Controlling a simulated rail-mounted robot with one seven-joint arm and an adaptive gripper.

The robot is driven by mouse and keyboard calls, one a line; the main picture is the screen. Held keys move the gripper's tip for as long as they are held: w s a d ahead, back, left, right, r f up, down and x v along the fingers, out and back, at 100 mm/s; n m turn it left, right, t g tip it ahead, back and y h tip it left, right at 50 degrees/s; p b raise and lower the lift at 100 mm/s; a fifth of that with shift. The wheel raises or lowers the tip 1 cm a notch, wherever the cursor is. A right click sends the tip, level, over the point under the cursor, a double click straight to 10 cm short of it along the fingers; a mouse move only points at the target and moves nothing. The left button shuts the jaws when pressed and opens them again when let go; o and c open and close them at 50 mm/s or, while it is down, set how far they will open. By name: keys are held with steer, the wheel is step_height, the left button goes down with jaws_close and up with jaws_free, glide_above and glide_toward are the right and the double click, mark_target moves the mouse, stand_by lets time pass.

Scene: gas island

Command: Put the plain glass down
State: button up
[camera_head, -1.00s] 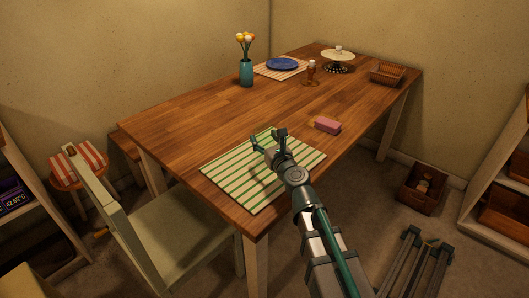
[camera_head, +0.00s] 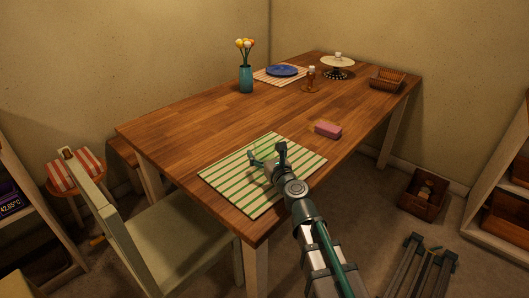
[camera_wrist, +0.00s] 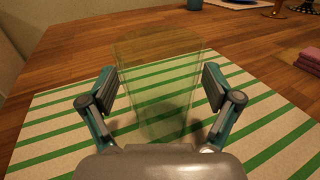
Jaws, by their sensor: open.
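The plain glass (camera_wrist: 160,75) is clear, faintly greenish and see-through, upright over the green-and-white striped placemat (camera_wrist: 50,126) in the wrist view. Its base appears to rest on the mat. My gripper (camera_wrist: 160,92) is open, with one finger on each side of the glass and small gaps showing beside it. In the head view my gripper (camera_head: 266,152) is low over the striped placemat (camera_head: 235,180) at the table's near end. The glass is too faint to make out clearly there.
A chair (camera_head: 175,235) is at the near left. The table's middle is clear.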

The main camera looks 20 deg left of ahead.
mark_target(268, 156)
steer(key=shift+r, duration=0.1)
steer(key=shift+s+d+r, duration=0.1)
steer(key=v, duration=0.7)
steer(key=shift+s+d+p, duration=0.1)
steer(key=shift+s+p, duration=0.05)
steer(key=shift+p, duration=0.15)
